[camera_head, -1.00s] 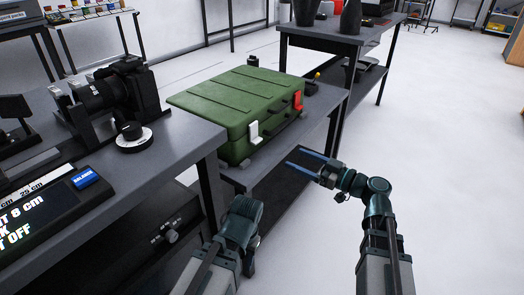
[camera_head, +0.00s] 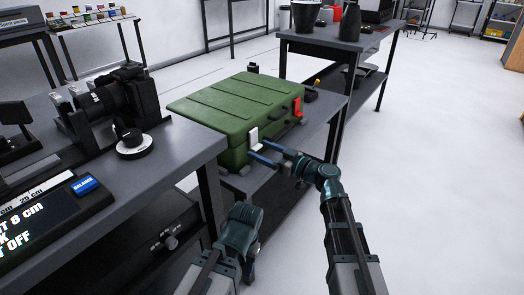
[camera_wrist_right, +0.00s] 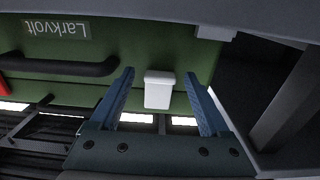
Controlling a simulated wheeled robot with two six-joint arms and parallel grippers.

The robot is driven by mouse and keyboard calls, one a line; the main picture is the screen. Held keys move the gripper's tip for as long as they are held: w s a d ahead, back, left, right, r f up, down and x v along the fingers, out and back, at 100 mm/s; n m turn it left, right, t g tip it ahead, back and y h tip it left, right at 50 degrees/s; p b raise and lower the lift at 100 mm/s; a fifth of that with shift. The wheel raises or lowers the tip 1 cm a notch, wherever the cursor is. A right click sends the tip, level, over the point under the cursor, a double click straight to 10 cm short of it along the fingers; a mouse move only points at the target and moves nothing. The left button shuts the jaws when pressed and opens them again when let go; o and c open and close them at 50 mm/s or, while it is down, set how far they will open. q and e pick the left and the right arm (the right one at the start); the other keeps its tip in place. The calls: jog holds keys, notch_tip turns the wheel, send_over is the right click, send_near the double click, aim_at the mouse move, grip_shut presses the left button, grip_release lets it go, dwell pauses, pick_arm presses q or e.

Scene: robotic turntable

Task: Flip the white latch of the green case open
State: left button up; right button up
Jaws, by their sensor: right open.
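The green case (camera_head: 222,105) sits on a grey table, lid down. Its white latch (camera_head: 253,138) is on the front face near the left corner; a red latch (camera_head: 297,106) is on the same face further right. My right gripper (camera_head: 257,152) is open at the case front, fingertips by the white latch. In the right wrist view the white latch (camera_wrist_right: 159,90) shows between the two blue fingers (camera_wrist_right: 160,95), apart from both. My left arm (camera_head: 240,230) shows low in the head view; its gripper's fingers are not visible.
The case's dark handle (camera_wrist_right: 65,68) lies beside the latch in the wrist view. A grey bench (camera_head: 150,165) with a camera and a black-and-white dial (camera_head: 133,146) stands to the left. The floor on the right is clear.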

aim_at(255, 145)
jog(key=shift+a, duration=0.1)
grip_shut()
notch_tip(255, 145, up, 8)
jog(key=s+d+g+h+p, duration=0.1)
jog(key=g+h+p, duration=0.8)
jog(key=p, duration=2)
jog(key=shift+s+d+f+h, duration=0.15)
jog(key=shift+s+d+h, duration=0.45)
jog(key=shift+h, duration=1.1)
jog(key=shift+w+d, duration=0.2)
grip_release()
